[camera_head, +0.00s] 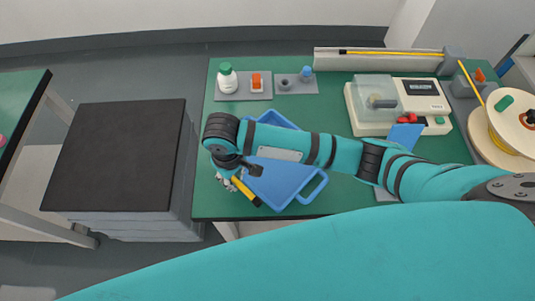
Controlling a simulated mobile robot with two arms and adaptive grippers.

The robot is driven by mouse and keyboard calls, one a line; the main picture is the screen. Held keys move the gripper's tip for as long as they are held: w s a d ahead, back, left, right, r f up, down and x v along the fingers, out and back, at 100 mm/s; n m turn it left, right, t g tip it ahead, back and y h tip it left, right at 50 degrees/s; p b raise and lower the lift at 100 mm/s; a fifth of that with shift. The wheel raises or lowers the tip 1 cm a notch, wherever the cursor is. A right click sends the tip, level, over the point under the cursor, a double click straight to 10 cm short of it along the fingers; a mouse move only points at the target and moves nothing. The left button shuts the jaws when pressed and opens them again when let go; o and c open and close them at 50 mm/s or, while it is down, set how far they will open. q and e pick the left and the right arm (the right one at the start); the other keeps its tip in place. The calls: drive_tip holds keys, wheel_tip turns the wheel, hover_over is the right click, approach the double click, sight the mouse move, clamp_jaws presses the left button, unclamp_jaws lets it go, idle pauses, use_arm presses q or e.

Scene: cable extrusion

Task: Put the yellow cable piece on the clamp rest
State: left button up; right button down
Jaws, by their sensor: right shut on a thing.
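My right gripper (229,180) hangs at the left front of the green table. It is shut on the yellow cable piece (244,190), a short yellow length with a dark end, which slants down to the right. The piece shows in front of the left part of a blue tray (305,200); I cannot tell whether it touches the tray. The gripper and wrist hide the piece's other end. I cannot tell for sure which fixture is the clamp rest. My left gripper is not in view.
A grey trough (385,62) with a long yellow cable (395,53) runs along the back, near a cable spool (505,125). A cream machine (415,95) with a clear cover stands at the right. Small bottles stand on grey holders at the back left. A dark-topped stand (115,155) is left.

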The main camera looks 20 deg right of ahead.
drive_tip(key=w+d, duration=0.2)
drive_tip(key=d, duration=0.1)
drive_tip(key=w+d+p, duration=0.1)
drive_tip(key=w+d, duration=0.1)
drive_tip(key=d, duration=0.1)
drive_tip(key=w+d+f, duration=0.1)
drive_tip(key=w+d, duration=0.1)
drive_tip(key=d, duration=0.1)
drive_tip(key=shift+d+p, duration=0.1)
drive_tip(key=shift+p, duration=0.25)
drive_tip(key=shift+w+d+f+p, duration=0.3)
drive_tip(key=shift+d+f+p, duration=0.1)
drive_tip(key=shift+f, duration=0.1)
drive_tip(key=shift+w+d+f+p, duration=0.25)
drive_tip(key=shift+d+f+p, duration=0.15)
drive_tip(key=shift+f, duration=0.1)
drive_tip(key=shift+f+p, duration=0.3)
drive_tip(key=shift+f, duration=0.35)
drive_tip(key=shift+f, duration=0.2)
drive_tip(key=c, duration=1.2)
unclamp_jaws()
drive_tip(key=shift+c, duration=0.2)
